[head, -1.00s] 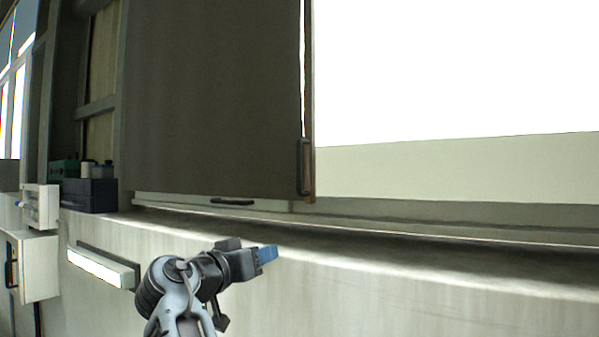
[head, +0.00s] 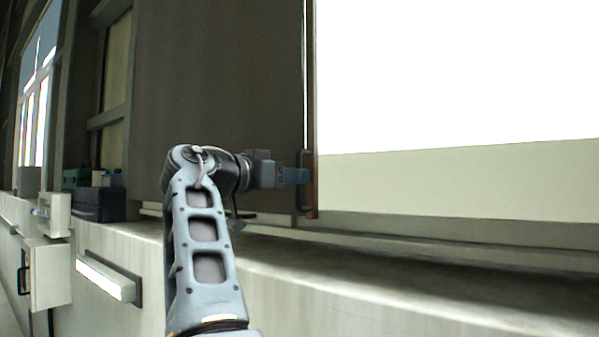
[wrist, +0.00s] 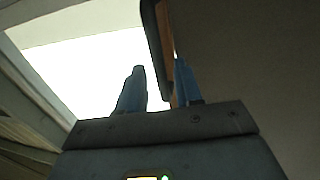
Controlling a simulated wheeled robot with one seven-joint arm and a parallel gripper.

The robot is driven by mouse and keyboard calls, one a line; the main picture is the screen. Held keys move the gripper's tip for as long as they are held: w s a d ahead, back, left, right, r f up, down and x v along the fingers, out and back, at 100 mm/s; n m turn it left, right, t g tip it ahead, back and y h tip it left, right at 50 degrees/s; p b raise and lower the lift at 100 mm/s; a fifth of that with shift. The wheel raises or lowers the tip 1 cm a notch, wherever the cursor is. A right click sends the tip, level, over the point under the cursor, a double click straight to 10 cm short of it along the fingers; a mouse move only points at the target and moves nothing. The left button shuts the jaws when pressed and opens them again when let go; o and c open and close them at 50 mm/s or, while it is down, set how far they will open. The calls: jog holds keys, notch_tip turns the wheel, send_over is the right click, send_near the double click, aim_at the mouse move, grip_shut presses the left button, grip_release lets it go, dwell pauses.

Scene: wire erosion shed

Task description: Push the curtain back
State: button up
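The curtain (head: 225,90) is a dark brown panel hanging over the left part of the bright window. Its right edge has a wooden strip (head: 314,110) and a black upright bar handle (head: 301,200). My gripper (head: 293,176) has blue fingertips and is at the height of this handle, its tips overlapping it in the head view. In the wrist view my gripper (wrist: 160,88) is open, its two blue fingers apart. The handle (wrist: 156,45) rises beyond the gap between them, with the curtain (wrist: 245,60) on the right. I cannot tell whether the fingers touch the handle.
A long pale sill (head: 400,270) runs under the window. A dark box (head: 99,204) stands at its left end. A white bar-shaped fixture (head: 107,277) and a white cabinet (head: 47,274) stick out from the wall below. The window to the right of the curtain (head: 460,70) is clear.

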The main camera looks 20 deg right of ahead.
jog(key=shift+x, duration=1.2)
jog(key=shift+c, duration=0.5)
grip_shut()
